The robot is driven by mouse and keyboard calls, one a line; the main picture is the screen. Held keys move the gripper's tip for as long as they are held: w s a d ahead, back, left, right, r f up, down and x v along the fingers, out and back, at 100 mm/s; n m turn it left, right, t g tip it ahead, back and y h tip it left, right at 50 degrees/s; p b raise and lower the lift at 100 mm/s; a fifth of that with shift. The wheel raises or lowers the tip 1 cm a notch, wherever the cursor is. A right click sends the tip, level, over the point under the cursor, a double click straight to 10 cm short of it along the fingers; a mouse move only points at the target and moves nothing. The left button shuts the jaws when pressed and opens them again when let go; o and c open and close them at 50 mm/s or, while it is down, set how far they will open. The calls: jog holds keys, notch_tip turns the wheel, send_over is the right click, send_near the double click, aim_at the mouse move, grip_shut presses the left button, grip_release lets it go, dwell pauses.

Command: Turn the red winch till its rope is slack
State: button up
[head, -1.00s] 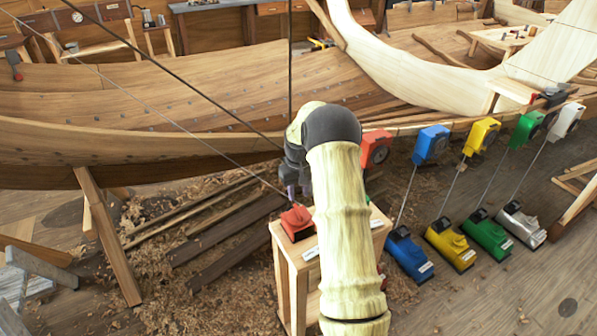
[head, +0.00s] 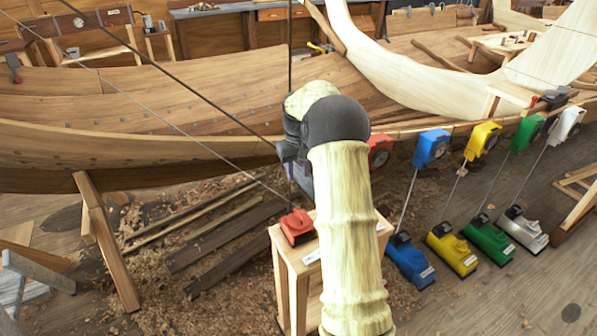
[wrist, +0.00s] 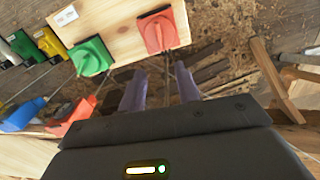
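The red winch (head: 297,226) sits on top of a wooden stand (head: 291,272), left of my arm. A thin rope (head: 200,138) runs from it straight up to the upper left and looks taut. In the wrist view the red winch (wrist: 157,30) lies beyond my fingertips, with a blocky handle on its top. My gripper (wrist: 160,78) is open and empty, its two purple fingers apart and pointing toward the winch. In the head view my arm hides most of the gripper.
A green winch (wrist: 90,56) shares the stand. A red box (head: 379,151) hangs by the hull (head: 180,150). Blue (head: 409,262), yellow (head: 452,250), green (head: 488,241) and silver (head: 522,231) units stand on the floor with lines up to boxes. Loose planks (head: 230,240) lie left.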

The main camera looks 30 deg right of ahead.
jog(key=s+a+r+t, duration=0.1)
jog(key=s+a+r, duration=0.1)
jog(key=s+a, duration=0.85)
jog(key=s+a+f, duration=0.1)
jog(key=s+a, duration=0.2)
jog(key=s, duration=0.5)
jog(key=s+a+f+t, duration=0.1)
jog(key=s+a, duration=0.3)
jog(key=s, duration=0.4)
jog(key=shift+s+n+t, duration=0.3)
jog(key=shift+s, duration=0.05)
jog(key=shift+a, duration=0.15)
